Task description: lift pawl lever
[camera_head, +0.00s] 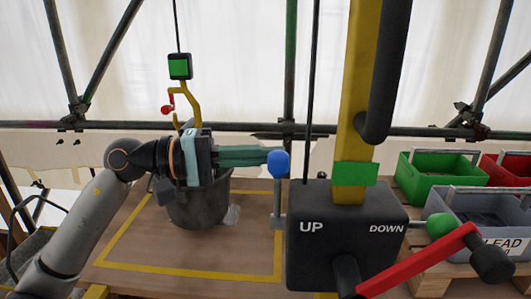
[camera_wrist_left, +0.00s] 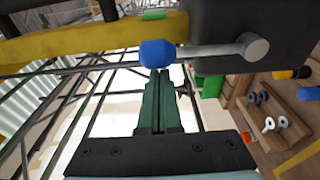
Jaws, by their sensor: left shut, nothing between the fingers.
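A black winch box (camera_head: 345,240) marked UP and DOWN stands in front of me. On its left side, a grey lever (camera_head: 278,205) rises upright to a blue ball knob (camera_head: 278,163). My left gripper (camera_head: 264,156) comes in from the left with its green fingers shut and empty. Its fingertips are right beside the blue knob, at about its height. In the left wrist view, the blue knob (camera_wrist_left: 158,53) sits just beyond the fingertips (camera_wrist_left: 158,74); whether they touch I cannot tell. A green ball knob (camera_head: 440,225) is on the box's DOWN side. My right gripper is not in view.
A red crank arm (camera_head: 415,262) projects at the box's lower right. A yellow post (camera_head: 357,90) rises above the box. A dark bucket (camera_head: 198,205) stands behind my left gripper, below a hanging yellow hook (camera_head: 190,100). Green (camera_head: 440,180) and grey (camera_head: 475,205) bins are at right.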

